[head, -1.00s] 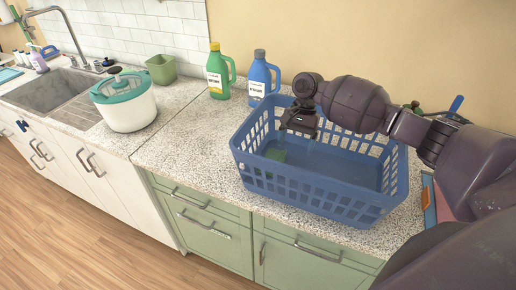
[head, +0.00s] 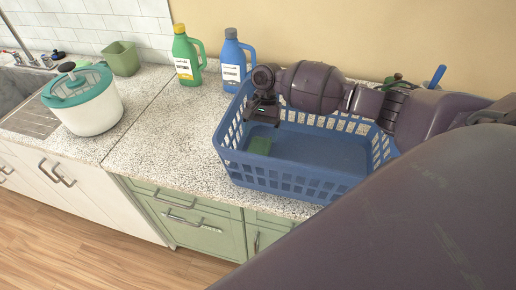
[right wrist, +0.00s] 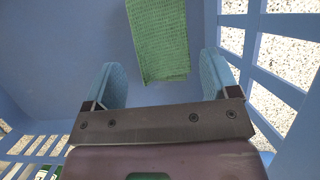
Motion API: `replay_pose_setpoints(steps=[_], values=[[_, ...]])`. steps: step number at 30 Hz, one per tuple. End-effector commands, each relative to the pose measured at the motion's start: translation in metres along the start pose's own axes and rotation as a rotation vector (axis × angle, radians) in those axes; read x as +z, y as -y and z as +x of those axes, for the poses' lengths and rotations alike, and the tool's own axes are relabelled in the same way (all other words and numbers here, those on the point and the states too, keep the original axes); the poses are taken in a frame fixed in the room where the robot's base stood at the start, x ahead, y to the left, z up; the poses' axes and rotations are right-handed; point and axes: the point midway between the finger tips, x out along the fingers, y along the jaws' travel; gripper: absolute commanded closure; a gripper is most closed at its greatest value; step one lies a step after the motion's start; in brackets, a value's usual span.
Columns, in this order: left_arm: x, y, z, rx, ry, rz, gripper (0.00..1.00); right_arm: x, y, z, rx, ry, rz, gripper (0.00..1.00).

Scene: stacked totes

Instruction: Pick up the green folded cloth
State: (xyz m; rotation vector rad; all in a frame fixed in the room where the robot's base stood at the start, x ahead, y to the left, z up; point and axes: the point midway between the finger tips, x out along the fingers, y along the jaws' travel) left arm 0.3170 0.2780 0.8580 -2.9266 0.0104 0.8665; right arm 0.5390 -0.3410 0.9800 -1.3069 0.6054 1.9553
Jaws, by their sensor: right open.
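The green folded cloth (head: 259,146) lies in the left part of the blue basket (head: 290,186), on its floor. In the right wrist view the cloth (right wrist: 160,42) shows a ribbed, textured face, above and between the two blue fingers. My right gripper (head: 263,122) is inside the basket's left end, above the cloth. In the right wrist view the right gripper (right wrist: 164,80) is open with nothing between its fingers. The cloth appears ahead of the fingertips, not between them. My left gripper is not in view.
The basket's slotted walls (right wrist: 275,75) stand close around the right gripper. A green bottle (head: 186,57) and a blue bottle (head: 234,60) stand behind the basket's left end. A white salad spinner (head: 86,102) stands further left. The counter between is clear.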

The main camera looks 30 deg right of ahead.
Motion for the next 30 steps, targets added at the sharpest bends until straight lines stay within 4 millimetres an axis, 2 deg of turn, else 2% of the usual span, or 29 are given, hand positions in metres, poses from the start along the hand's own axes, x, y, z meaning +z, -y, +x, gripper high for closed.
replay_pose_setpoints(steps=[10, 20, 27, 30], values=[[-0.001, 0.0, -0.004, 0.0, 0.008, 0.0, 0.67, 0.001, 0.002, 0.043, 0.001, 0.002, -0.001, 0.19], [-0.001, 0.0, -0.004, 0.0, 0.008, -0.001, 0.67, 0.001, 0.002, 0.049, 0.0, 0.001, -0.001, 0.19], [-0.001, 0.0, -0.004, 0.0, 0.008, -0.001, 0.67, 0.001, 0.002, 0.049, 0.0, 0.001, -0.001, 0.54], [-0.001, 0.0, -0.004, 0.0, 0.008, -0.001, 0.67, 0.001, 0.002, 0.049, 0.0, 0.001, -0.001, 0.55]])
